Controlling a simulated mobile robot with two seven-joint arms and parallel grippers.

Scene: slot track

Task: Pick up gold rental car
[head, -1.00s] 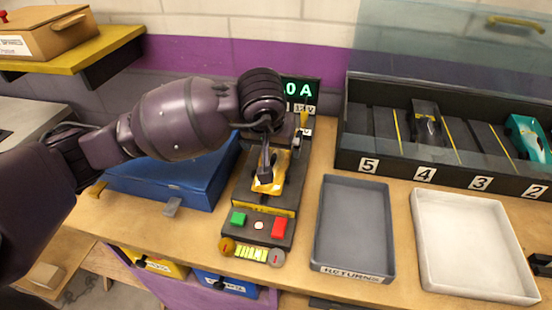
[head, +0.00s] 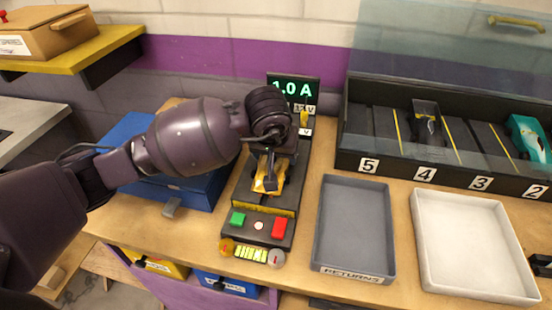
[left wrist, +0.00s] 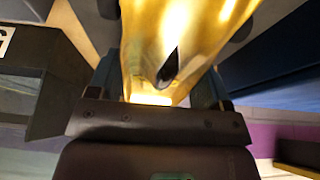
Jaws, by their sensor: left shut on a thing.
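The gold car (head: 261,186) is on the dark test stand in the head view, partly hidden by my gripper. My left gripper (head: 269,184) reaches down over it and is shut on it. In the left wrist view the gold body (left wrist: 180,40) fills the top middle, between the fingers. I cannot tell whether the car still touches the stand.
The stand (head: 259,226) has a green and a red button in front and a display (head: 294,88) reading 1.0 A behind. A blue case (head: 190,186) is at left. An empty grey returns tray (head: 352,225), a white tray (head: 470,245) and a numbered lane rack (head: 380,165) are at right.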

